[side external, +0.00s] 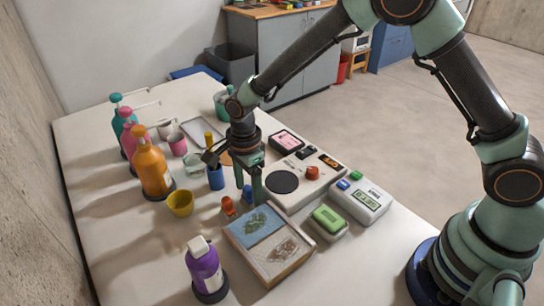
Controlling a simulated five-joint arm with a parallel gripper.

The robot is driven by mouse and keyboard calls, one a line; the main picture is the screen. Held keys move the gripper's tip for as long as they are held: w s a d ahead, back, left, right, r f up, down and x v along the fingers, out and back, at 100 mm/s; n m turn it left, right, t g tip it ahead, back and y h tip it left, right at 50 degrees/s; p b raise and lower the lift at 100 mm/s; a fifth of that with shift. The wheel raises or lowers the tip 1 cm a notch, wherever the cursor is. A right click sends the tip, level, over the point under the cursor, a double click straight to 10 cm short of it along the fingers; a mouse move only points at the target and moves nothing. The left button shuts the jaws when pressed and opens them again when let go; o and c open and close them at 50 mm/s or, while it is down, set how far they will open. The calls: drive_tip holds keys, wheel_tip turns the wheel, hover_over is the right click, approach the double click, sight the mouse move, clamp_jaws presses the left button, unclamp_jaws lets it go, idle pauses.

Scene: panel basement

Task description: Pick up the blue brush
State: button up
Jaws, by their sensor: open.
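A small blue item (247,194), likely the blue brush, stands on the white table beside the lower end of my gripper's long green finger. It is too small here to make out its bristles or shape clearly. My gripper (234,180) is open and points down, with its dark jaw swung out to the left above a blue cup (215,180). Nothing shows between its fingers. The finger partly covers what lies behind it, and I cannot tell whether it touches the blue item.
An orange item (229,207) and a yellow cup (180,203) stand to the left. A framed picture tray (291,272) lies in front. A device with a black disc (283,182) is close on the right. Several pump bottles (153,161) line the left side.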

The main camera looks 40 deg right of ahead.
sight(248, 187)
clamp_jaws()
drive_tip(key=shift+r, duration=0.15)
wheel_tip(248, 187, up, 20)
idle(0.6)
